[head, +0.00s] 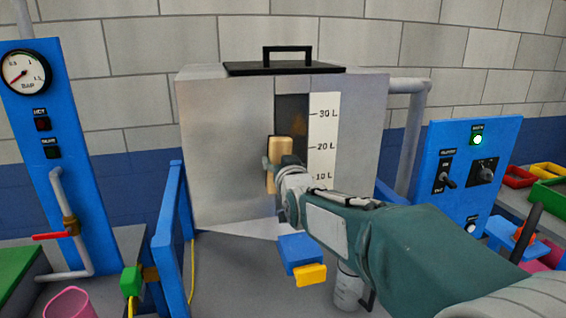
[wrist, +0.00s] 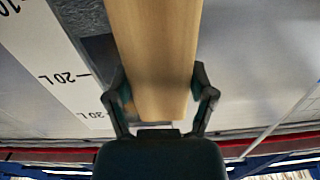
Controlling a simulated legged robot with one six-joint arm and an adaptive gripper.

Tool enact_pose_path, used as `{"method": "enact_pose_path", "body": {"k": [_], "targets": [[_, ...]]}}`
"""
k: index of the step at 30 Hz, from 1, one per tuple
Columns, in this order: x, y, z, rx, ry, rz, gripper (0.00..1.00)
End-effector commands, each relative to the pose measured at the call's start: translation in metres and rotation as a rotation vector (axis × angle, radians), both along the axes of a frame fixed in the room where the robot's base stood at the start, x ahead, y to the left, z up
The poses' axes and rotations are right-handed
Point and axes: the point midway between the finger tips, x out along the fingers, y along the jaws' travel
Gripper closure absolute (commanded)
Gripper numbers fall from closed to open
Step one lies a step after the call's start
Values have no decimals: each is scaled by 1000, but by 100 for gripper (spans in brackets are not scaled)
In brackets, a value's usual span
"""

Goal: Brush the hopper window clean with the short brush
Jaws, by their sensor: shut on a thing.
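The hopper (head: 225,140) is a grey metal box with a tall, narrow dark window (head: 290,108) in its front. A brownish smudge shows on the window's upper part, beside a white litre scale (head: 323,130). My gripper (head: 277,165) is shut on the short brush (head: 281,150), a pale wooden block held upright in front of the window's lower part. In the wrist view, both fingers of my gripper (wrist: 162,95) clasp the sides of the brush (wrist: 155,50). The bristles are hidden, and I cannot tell whether they touch the window. My arm covers the window's lower end.
A blue gauge panel (head: 35,130) with pipe and red-handled valve stands left. A blue switch panel (head: 463,165) with a lit green lamp stands right. A blue and yellow block (head: 300,255) and a grey cylinder (head: 348,288) are below the hopper. A blue post (head: 172,240) stands front left.

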Motion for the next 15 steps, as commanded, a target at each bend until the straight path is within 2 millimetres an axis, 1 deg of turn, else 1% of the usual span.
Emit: {"method": "enact_pose_path", "body": {"k": [1,6,10,15], "targets": [[0,0,5,1,-5,0,67],[1,0,17,1,-5,0,67],[2,-3,18,-1,-5,-1,67],[5,-16,18,-1,-5,-3,67]]}}
